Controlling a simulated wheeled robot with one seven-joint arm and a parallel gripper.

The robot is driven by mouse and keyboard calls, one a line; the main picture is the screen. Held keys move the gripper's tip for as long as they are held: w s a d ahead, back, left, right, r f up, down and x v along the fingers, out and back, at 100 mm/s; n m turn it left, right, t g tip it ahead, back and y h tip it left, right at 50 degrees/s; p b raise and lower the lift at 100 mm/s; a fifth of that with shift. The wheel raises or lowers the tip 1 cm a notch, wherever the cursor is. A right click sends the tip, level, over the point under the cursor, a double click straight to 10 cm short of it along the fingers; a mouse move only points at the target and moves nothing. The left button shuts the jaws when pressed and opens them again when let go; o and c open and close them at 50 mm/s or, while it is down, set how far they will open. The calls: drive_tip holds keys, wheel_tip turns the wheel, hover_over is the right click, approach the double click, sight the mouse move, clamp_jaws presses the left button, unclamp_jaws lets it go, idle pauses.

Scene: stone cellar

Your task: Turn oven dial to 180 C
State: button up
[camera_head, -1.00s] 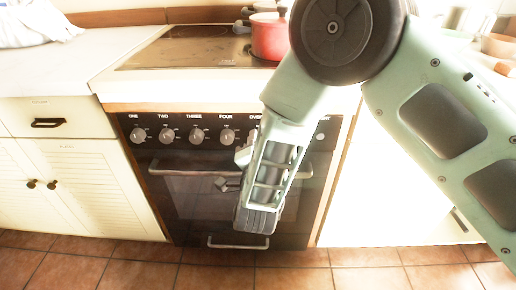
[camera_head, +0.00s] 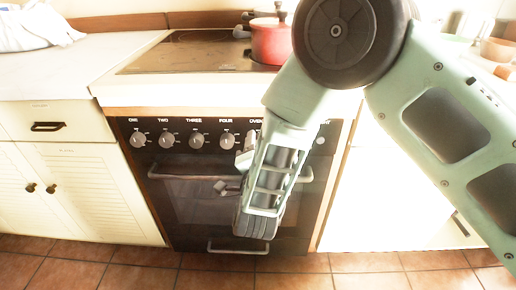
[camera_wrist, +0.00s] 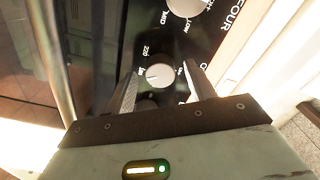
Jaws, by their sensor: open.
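The oven dial (camera_wrist: 159,76) shows in the wrist view as a round pale knob with a small pointer mark on a dark panel. A 220 marking is printed at its upper left; other markings are too small or hidden to read. My gripper (camera_wrist: 161,68) is open, with one finger on each side of the dial. I cannot tell whether either finger touches it. In the head view, my arm covers much of the dial's place under the OVEN label, and my gripper (camera_head: 234,174) is low in front of the oven.
Several hob knobs, including the FOUR knob (camera_head: 227,140), sit in a row to the left. The oven door handle (camera_head: 180,171) runs below the panel. A red pot (camera_head: 271,43) stands on the cooktop (camera_head: 190,50). Cabinets (camera_head: 88,190) flank the oven at left.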

drive_tip(key=s, duration=1.7)
drive_tip(key=shift+s+a, duration=0.2)
drive_tip(key=shift+a, duration=0.1)
